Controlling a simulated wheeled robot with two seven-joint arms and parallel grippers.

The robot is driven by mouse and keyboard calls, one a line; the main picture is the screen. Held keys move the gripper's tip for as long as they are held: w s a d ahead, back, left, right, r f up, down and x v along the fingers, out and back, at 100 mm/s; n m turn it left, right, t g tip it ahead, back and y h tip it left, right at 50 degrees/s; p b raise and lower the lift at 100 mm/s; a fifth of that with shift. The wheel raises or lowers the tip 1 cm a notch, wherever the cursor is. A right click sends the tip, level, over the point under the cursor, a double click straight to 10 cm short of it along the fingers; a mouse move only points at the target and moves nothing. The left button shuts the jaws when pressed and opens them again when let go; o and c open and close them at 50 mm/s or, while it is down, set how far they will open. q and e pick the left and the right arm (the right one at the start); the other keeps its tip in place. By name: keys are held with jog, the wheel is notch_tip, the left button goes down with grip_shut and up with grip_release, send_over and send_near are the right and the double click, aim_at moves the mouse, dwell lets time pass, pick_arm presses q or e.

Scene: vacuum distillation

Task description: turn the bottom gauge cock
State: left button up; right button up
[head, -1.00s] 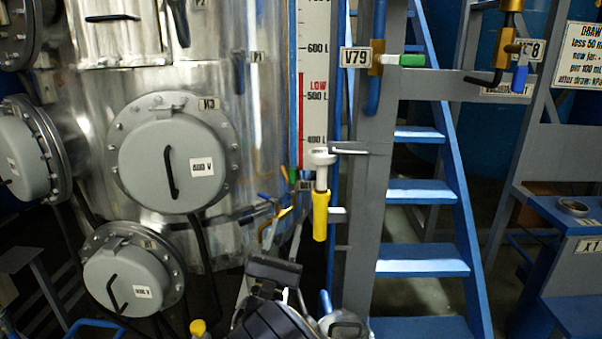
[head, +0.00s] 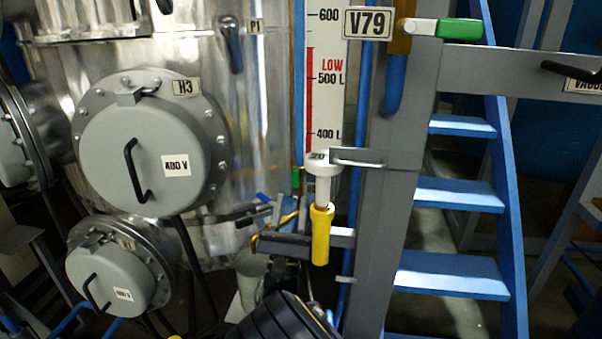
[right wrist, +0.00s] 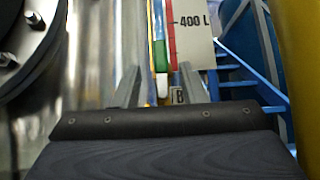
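The gauge scale (head: 325,85), white with a red band, stands beside the steel vessel; its lower part also shows in the right wrist view (right wrist: 192,35). At its foot is a small green piece (head: 296,178), seen with a pale lower end in the right wrist view (right wrist: 160,55), above a tag reading B (right wrist: 179,97). I cannot tell the cock's exact shape or position. My right gripper (right wrist: 160,86) is open, its fingers apart and pointing toward the gauge foot, with the pale end appearing between them. In the head view it is dark and partly hidden (head: 285,212). My left gripper is not in view.
A white holder with a yellow-sleeved cylinder (head: 321,235) hangs from the grey post (head: 392,200), close right of my right gripper. The round vessel cover (head: 150,160) bulges out at left. Blue stairs (head: 455,195) stand at right.

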aim_at(295, 180)
jog(key=x, duration=0.7)
jog(key=shift+r, duration=0.1)
jog(key=shift+c, duration=0.2)
grip_shut()
